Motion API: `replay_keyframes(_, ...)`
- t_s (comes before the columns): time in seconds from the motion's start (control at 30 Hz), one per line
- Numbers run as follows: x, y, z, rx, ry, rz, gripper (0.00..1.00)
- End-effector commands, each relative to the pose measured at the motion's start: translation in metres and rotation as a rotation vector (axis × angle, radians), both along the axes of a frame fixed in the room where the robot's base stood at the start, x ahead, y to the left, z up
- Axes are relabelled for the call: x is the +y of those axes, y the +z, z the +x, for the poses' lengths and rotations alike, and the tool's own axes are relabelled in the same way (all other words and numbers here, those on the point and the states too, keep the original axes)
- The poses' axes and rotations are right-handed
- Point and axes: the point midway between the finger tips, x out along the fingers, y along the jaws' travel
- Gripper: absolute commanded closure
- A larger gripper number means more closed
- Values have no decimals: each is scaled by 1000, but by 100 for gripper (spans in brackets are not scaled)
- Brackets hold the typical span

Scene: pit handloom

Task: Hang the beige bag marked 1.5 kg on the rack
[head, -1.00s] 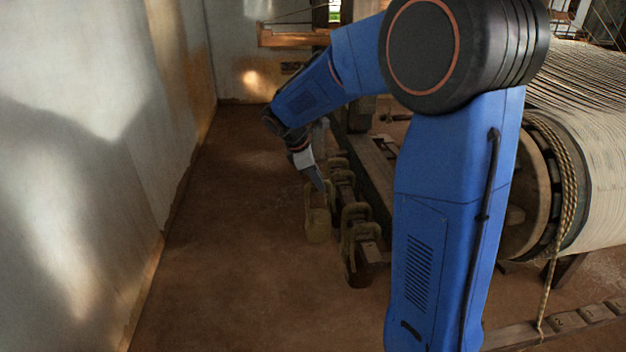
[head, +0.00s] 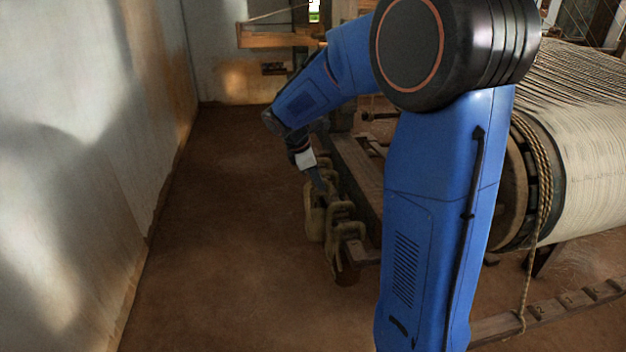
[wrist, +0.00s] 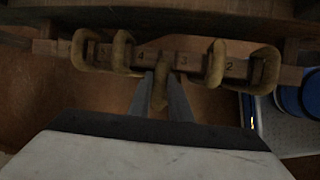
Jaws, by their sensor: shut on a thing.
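My gripper (head: 320,190) is shut on the top loop of a beige bag (head: 314,218). In the wrist view the fingertips (wrist: 160,85) pinch this tan loop (wrist: 158,96) at the front of the rack. The rack (wrist: 290,76) is a wooden bar with numbers, of which 4, 3 and 2 can be read. The held loop is by the bar between the 4 and the 3; I cannot tell whether it rests on the bar. The rack's near end (head: 366,254) also shows in the head view. The held bag's weight mark is not legible.
Several other tan loops (wrist: 122,50) hang on the bar at both sides of my fingers. More bags (head: 343,240) hang nearer in the head view. The loom's beam (head: 590,170) is at the right, a pale wall (head: 70,150) at the left. Floor between is clear.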

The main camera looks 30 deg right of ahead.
Motion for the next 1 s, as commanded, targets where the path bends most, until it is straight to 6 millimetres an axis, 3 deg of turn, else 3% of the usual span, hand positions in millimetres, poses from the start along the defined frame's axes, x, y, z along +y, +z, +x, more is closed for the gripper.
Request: replay_keyframes(1.0,-49,0,-14,-2,0,-2,100)
